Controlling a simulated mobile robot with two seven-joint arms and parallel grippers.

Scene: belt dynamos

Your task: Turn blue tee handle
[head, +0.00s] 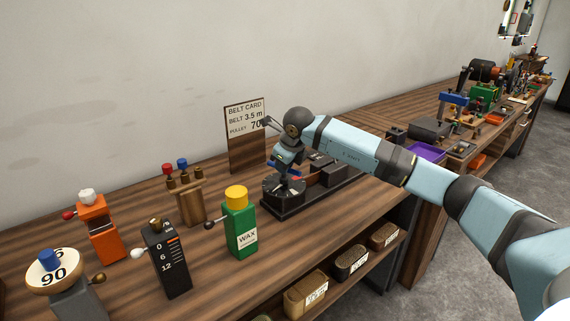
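A dark machine base (290,205) stands on the wooden bench, with a round dark drum at its left end. A small blue piece (293,172), which looks like part of the blue tee handle, shows just above the drum. My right gripper (286,168) points down at this blue piece from above, and its wrist hides much of it. I cannot tell whether the fingers are closed on the handle or only around it. My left gripper is not in view.
A belt card sign (246,125) stands behind the machine. A green wax box (240,228) with a yellow top is close to its left. A black scale box (166,262), an orange box (102,228) and a round dial (52,272) stand farther left.

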